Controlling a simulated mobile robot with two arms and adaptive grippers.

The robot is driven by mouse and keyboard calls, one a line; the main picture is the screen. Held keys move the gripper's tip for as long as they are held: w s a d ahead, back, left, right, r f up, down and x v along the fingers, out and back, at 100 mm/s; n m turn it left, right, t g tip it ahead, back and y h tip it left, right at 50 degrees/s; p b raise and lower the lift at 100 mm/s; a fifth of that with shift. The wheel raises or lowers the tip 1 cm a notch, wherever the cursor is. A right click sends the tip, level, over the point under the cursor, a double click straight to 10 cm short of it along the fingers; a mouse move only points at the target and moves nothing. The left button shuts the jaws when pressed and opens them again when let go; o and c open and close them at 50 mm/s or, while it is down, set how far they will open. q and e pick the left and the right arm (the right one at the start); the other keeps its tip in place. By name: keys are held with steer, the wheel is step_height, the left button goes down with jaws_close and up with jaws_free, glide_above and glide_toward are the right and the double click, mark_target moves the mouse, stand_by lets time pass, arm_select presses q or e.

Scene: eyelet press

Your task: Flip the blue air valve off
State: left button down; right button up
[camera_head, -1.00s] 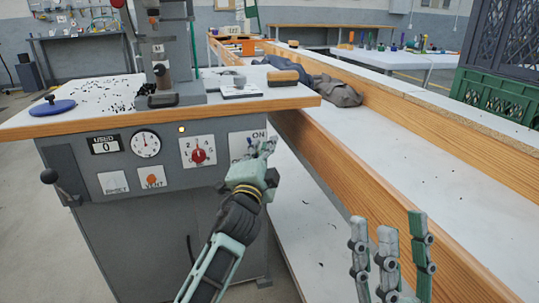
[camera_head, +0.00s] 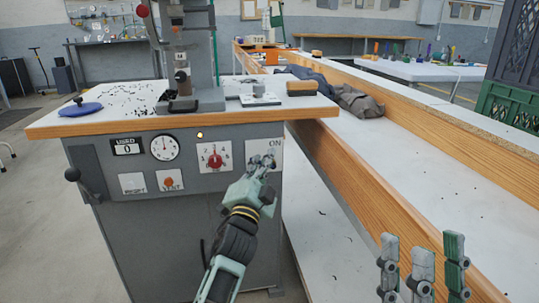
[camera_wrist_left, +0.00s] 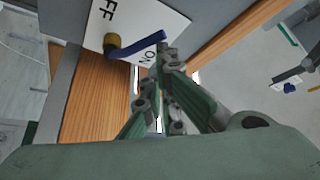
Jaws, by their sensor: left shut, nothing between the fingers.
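The blue air valve lever (camera_wrist_left: 140,47) shows in the left wrist view, with a brass pivot (camera_wrist_left: 112,43) on a white plate (camera_wrist_left: 82,32). The lever points from the pivot towards the ON label. My left gripper (camera_head: 264,164) is shut and empty, in front of the ON plate (camera_head: 275,152) on the machine's front. In the left wrist view its fingertips (camera_wrist_left: 165,58) are close to the lever's free end; I cannot tell whether they touch. In the head view the gripper hides the lever. My right gripper (camera_head: 422,268) has its fingers spread, empty, at the lower right.
The grey press cabinet (camera_head: 150,228) carries a red knob (camera_head: 215,160), an orange button (camera_head: 169,182) and a black-knobbed side lever (camera_head: 72,174). A long wood-edged bench (camera_head: 345,180) stands close on the right. The cabinet's wooden top edge (camera_head: 110,125) overhangs the panel.

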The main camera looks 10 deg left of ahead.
arm_select(q)
steer(key=shift+s+a+f, duration=0.15)
steer(key=shift+a+f, duration=0.4)
arm_select(e)
steer(key=w, duration=0.1)
steer(key=w+f+g, duration=0.2)
steer(key=shift+w+a+f+h, duration=0.1)
steer(key=shift+w+a+h, duration=0.2)
steer(key=shift+w+a, duration=0.1)
arm_select(q)
steer(key=shift+s, duration=0.1)
steer(key=v, duration=1.2)
steer(key=shift+f, duration=0.15)
arm_select(e)
steer(key=shift+s, duration=0.1)
